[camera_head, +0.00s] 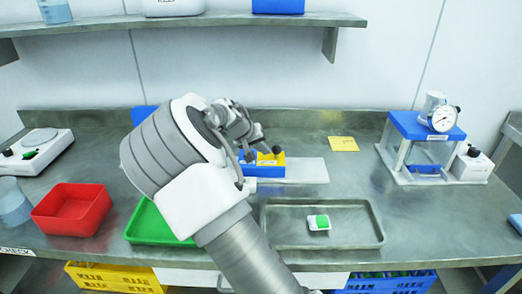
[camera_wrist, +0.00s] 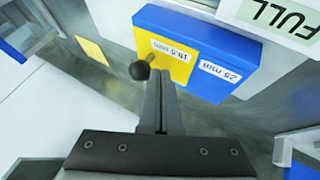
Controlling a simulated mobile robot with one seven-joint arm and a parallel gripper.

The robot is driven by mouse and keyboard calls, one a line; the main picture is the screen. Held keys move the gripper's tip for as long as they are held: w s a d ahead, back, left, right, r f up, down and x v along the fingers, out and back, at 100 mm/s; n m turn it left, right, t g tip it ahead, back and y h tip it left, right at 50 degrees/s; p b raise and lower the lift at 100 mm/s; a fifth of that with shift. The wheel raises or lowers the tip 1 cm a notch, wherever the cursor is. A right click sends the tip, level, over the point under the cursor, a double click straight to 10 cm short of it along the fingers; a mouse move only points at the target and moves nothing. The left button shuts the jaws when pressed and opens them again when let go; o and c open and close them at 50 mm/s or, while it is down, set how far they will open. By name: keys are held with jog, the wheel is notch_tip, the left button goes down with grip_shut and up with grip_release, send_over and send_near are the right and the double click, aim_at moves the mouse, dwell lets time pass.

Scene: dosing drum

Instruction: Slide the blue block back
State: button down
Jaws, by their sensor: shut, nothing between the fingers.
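The blue block (camera_head: 264,171) sits at the rear middle of the bench, beside a white plate. It also shows in the wrist view (camera_wrist: 217,82), with a yellow part (camera_wrist: 172,62) labelled "18.5 mm" and a blue face labelled "25 mm". A black ball knob (camera_wrist: 139,70) stands out in front of the yellow part. My gripper (camera_wrist: 160,73) is shut and empty, its fingertips close beside the knob and pointing at the block. I cannot tell whether they touch it. In the head view my arm and wrist hide part of the block.
The white plate (camera_head: 306,170) extends right of the block. A metal tray (camera_head: 283,241) holds a small white-and-green item. A red bin (camera_head: 72,209) and green tray (camera_head: 152,228) lie left. A blue-topped gauge stand (camera_head: 420,127) is right. A "FULL" label (camera_wrist: 275,14) is near the block.

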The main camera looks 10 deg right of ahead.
jog(key=s+d, duration=0.1)
jog(key=d, duration=0.3)
jog(key=d+b, duration=0.1)
jog(key=d, duration=0.3)
jog(key=s+d, duration=0.1)
jog(key=d, duration=0.3)
jog(key=shift+s+d, duration=0.3)
jog(key=shift+d, duration=0.1)
